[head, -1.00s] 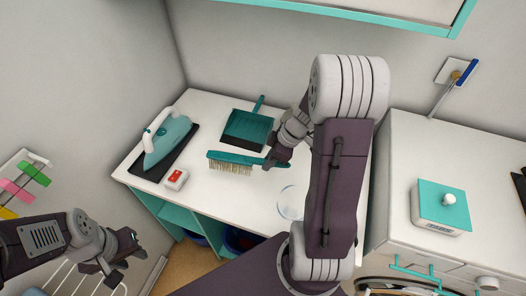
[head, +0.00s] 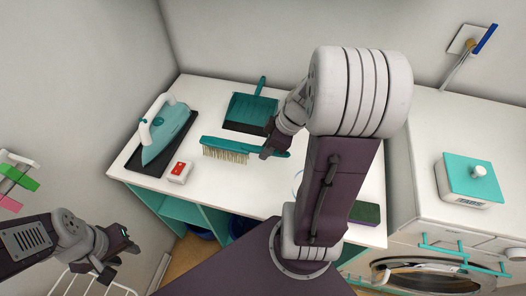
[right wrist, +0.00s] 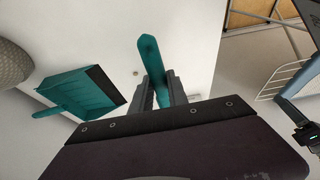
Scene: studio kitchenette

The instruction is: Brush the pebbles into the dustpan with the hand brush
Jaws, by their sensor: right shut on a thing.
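The hand brush (head: 226,149) has a teal back and handle and pale bristles pointing down over the white counter. My right gripper (head: 268,152) is shut on its handle. In the right wrist view the teal handle (right wrist: 149,62) stands between the fingers (right wrist: 160,98). The teal dustpan (head: 250,111) lies on the counter behind the brush, handle toward the wall; it also shows in the right wrist view (right wrist: 82,94). One small grey dot on the counter in the wrist view may be a pebble (right wrist: 136,73); no other pebbles show clearly. My left gripper (head: 122,256) is open and empty, away from the counter.
An iron (head: 168,130) on a dark mat and a red-and-white box (head: 179,172) stand left of the brush. My right arm partly hides a clear round rim (head: 297,180). A green-topped block (head: 365,213) lies at the front right. A teal-lidded box (head: 470,180) stands further right.

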